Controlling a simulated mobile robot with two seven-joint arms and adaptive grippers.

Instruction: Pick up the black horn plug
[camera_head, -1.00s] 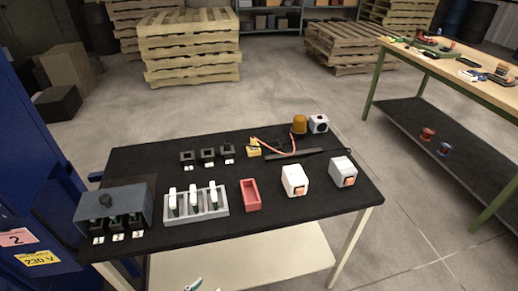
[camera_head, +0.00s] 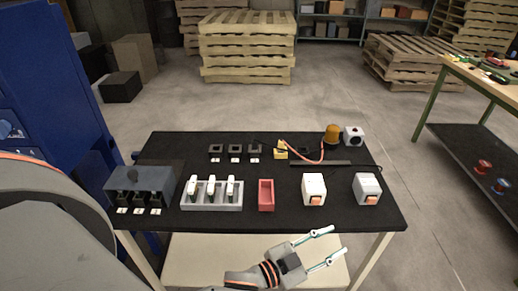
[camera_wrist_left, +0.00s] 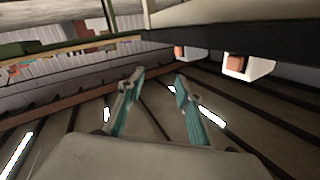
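The black horn plug is hard to make out against the black tabletop. A small dark block (camera_head: 304,150) beside the yellow plug (camera_head: 281,150) may be it. A white box with a dark round face (camera_head: 353,136), perhaps the horn, stands at the back right; a thin black cable runs near it. My left gripper (camera_head: 328,244) is in front of the table's near edge, well short of these things, with its fingers apart and empty. The left wrist view also shows its two separated fingers (camera_wrist_left: 152,88). My right gripper is not in view.
The black table (camera_head: 270,220) holds three black sockets (camera_head: 235,152), a grey rack (camera_head: 212,207), a red tray (camera_head: 265,195), two white switch boxes (camera_head: 314,188), a blue-grey box (camera_head: 142,182) and an amber beacon (camera_head: 333,136). A blue cabinet (camera_head: 62,95) stands left.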

